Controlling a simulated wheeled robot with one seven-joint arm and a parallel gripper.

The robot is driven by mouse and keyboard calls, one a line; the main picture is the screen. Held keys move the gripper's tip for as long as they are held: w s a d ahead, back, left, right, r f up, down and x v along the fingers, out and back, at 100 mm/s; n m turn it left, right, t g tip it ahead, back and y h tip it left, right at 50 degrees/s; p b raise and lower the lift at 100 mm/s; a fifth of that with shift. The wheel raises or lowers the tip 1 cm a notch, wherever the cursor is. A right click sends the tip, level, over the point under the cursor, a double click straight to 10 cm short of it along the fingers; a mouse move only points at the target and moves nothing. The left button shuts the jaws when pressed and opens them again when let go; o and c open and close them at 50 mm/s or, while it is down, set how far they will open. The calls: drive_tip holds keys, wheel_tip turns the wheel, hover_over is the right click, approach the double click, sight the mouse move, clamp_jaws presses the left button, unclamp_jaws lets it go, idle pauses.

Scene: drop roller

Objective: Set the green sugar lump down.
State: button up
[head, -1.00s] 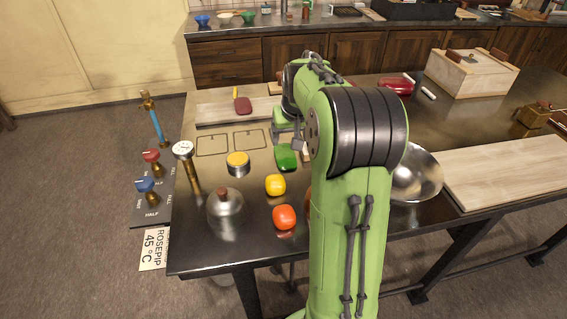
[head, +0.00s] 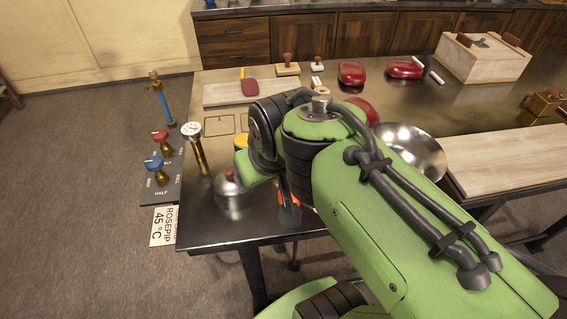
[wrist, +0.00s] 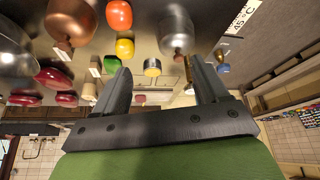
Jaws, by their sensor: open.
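The green sugar lump (wrist: 111,65) lies on the metal table in the wrist view, beside the yellow lump (wrist: 124,47). An orange-red lump (wrist: 119,15) lies in line with them. In the head view my arm hides the green and yellow lumps; a bit of the orange-red lump (head: 282,198) shows beside my gripper (head: 288,212). My gripper also shows in the wrist view (wrist: 165,82), fingers wide apart, with nothing held between them. It is near the table's front edge, apart from the green lump.
A metal cloche (head: 232,195), a gauge post (head: 196,148) and a yellow-topped tin (head: 241,142) stand at the left. A steel bowl (head: 410,150) is right of my arm. Outlined squares (head: 220,125) mark the table before a board (head: 225,95). Red lidded items (head: 351,73) stand behind.

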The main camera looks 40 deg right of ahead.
drive_tip(key=w+d+f+m+g+p, duration=0.1)
drive_tip(key=w+d+f+m+p, duration=0.1)
drive_tip(key=w+d, duration=0.7)
drive_tip(key=w+d+f+m+p, duration=0.25)
drive_tip(key=w+d, duration=0.45)
drive_tip(key=d, duration=0.4)
drive_tip(key=shift+n+h, duration=0.35)
drive_tip(key=shift+h, duration=0.15)
drive_tip(key=x, duration=1.1)
drive_tip(key=shift+w+d+r+b, duration=0.1)
drive_tip(key=shift+d+r+b, duration=0.05)
drive_tip(key=shift+d+b, duration=0.25)
drive_tip(key=x, duration=0.5)
drive_tip(key=shift+w+f, duration=0.1)
drive_tip(key=shift+f, duration=0.15)
drive_tip(key=shift+a+r, duration=0.1)
drive_tip(key=c, duration=0.9)
wheel_tip(320, 180, up, 10)
drive_tip(key=shift+p, duration=0.45)
